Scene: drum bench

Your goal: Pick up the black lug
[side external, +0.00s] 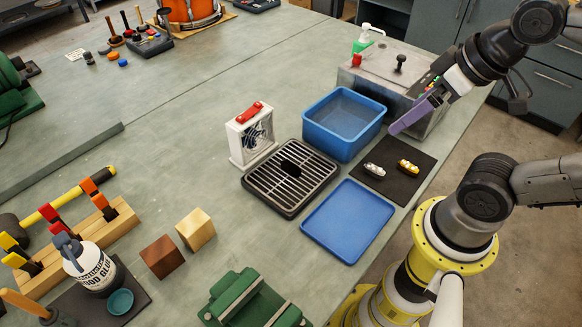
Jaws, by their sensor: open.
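A small black piece (290,167), which looks like the black lug, lies on the slatted grille of a dark tray (262,184) near the middle of the bench. Its details are too small to tell. A silver lug (374,169) and a yellow lug (408,166) lie on a black mat (427,160) to the right. My gripper (396,130) has purple fingers. It is open and hangs above the bench between the blue bin and the mat, up and right of the black piece and apart from it. The gap between the fingers is hard to see from this side.
A deep blue bin (344,90), a white fan box (236,145) and a flat blue tray (310,224) surround the grille. A metal box (385,63) with a green bottle stands behind. Wooden blocks (195,229) and a green vise (240,297) stand in front. The bench's left middle is clear.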

